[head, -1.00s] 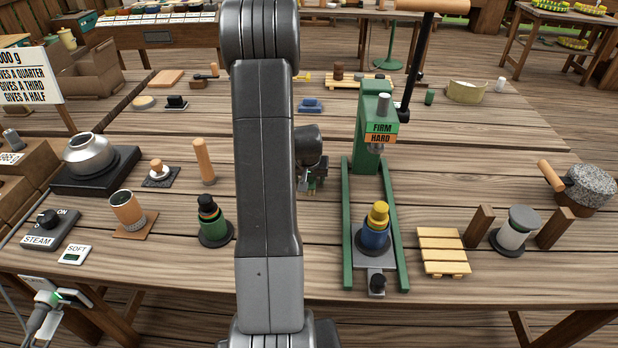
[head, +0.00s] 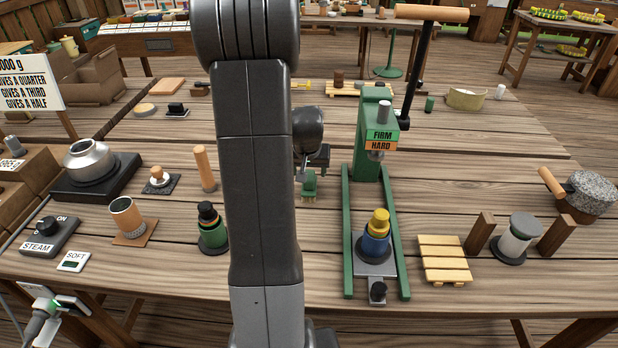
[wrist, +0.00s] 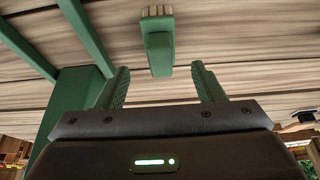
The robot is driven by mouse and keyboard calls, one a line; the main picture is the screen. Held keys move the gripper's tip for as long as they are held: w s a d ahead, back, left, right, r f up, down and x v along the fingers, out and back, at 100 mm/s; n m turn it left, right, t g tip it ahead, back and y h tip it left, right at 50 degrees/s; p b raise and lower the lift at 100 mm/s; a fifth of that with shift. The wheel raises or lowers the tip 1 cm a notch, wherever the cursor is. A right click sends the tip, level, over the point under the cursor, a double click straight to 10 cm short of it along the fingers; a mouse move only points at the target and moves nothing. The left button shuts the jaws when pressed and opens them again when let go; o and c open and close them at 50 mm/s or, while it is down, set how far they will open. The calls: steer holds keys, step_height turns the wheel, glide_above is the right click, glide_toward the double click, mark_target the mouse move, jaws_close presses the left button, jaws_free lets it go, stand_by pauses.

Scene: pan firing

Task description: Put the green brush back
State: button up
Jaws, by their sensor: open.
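The green brush (head: 309,184) is on the wooden table, left of the green press, with its pale bristles at the bottom. In the wrist view the brush (wrist: 159,48) lies just beyond my fingertips, centred between them, with bristles at the far end. My gripper (wrist: 162,76) is open, with one green-edged finger on each side and nothing between them. In the head view my gripper (head: 318,162) is just above and behind the brush, partly hidden by my own arm.
The green press (head: 376,130) with its rails stands close to the right, holding a blue and yellow stack (head: 376,235). A green jar-like piece (head: 212,230) and a wooden cylinder (head: 204,168) stand left of my arm. Table in front of the brush is bare.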

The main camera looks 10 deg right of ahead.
mark_target(309, 184)
steer(key=shift+v, duration=1.3)
steer(key=x, duration=1.2)
steer(key=shift+f, duration=0.25)
steer(key=shift+r, duration=0.2)
steer(key=shift+r+p, duration=0.1)
steer(key=shift+p, duration=0.2)
